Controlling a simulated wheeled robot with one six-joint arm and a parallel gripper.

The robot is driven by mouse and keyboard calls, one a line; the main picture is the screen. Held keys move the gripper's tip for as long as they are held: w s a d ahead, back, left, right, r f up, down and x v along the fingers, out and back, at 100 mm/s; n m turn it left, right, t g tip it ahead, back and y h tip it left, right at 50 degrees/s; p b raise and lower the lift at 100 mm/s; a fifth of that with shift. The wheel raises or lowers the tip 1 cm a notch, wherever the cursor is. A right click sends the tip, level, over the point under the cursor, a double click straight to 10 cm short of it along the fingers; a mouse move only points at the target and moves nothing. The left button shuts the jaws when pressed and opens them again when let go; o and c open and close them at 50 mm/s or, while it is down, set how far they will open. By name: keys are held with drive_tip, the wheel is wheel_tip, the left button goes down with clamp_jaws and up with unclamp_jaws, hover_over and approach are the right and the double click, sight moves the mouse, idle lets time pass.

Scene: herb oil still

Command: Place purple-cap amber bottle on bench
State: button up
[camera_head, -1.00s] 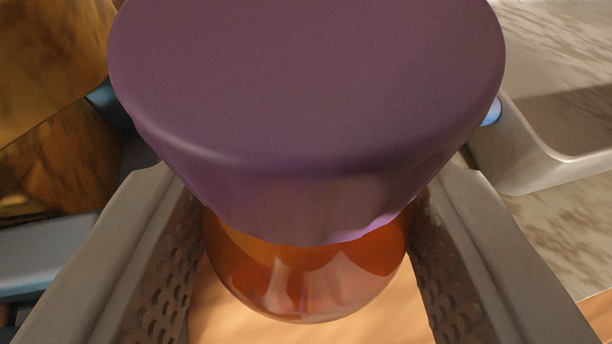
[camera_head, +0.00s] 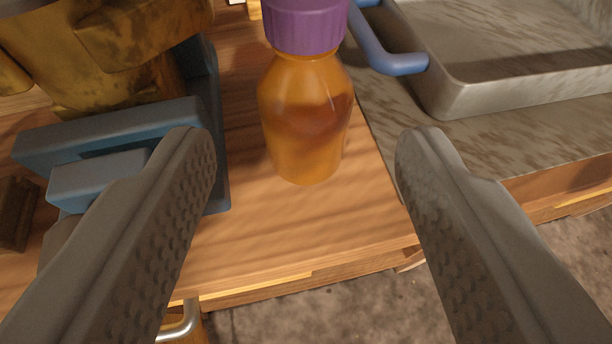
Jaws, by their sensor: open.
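The amber bottle (camera_head: 306,115) with a purple cap (camera_head: 305,24) stands upright on the wooden bench (camera_head: 290,235), near its front edge. The top of the cap is cut off by the picture's upper edge. My gripper (camera_head: 305,150) is open and empty. Its two fingers are wide apart, one to each side in the picture, with the bottle beyond them and clear of both.
A blue-grey stand (camera_head: 120,135) with brass-coloured parts (camera_head: 100,50) is close on the bottle's left. A stone-like sink or tray (camera_head: 480,90) with a blue handle (camera_head: 390,60) is on its right. The floor (camera_head: 330,315) shows below the bench edge.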

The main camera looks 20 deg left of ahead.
drive_tip(key=v, duration=0.3)
drive_tip(key=shift+s, duration=0.2)
drive_tip(key=s+a+r+m+t+h, duration=0.1)
drive_tip(key=s+a+r+t+h, duration=0.25)
drive_tip(key=r, duration=0.55)
drive_tip(key=s+a+r+m+t+h, duration=0.15)
drive_tip(key=s+a+r, duration=0.25)
drive_tip(key=a+r, duration=0.4)
drive_tip(key=s+a+r+m, duration=0.1)
drive_tip(key=s+a, duration=0.3)
drive_tip(key=s, duration=0.5)
drive_tip(key=s+a, duration=0.5)
drive_tip(key=s, duration=0.5)
drive_tip(key=shift+s+r+m, duration=0.3)
drive_tip(key=shift+r+m, duration=0.05)
drive_tip(key=shift+r, duration=0.05)
drive_tip(key=shift+s+a, duration=0.1)
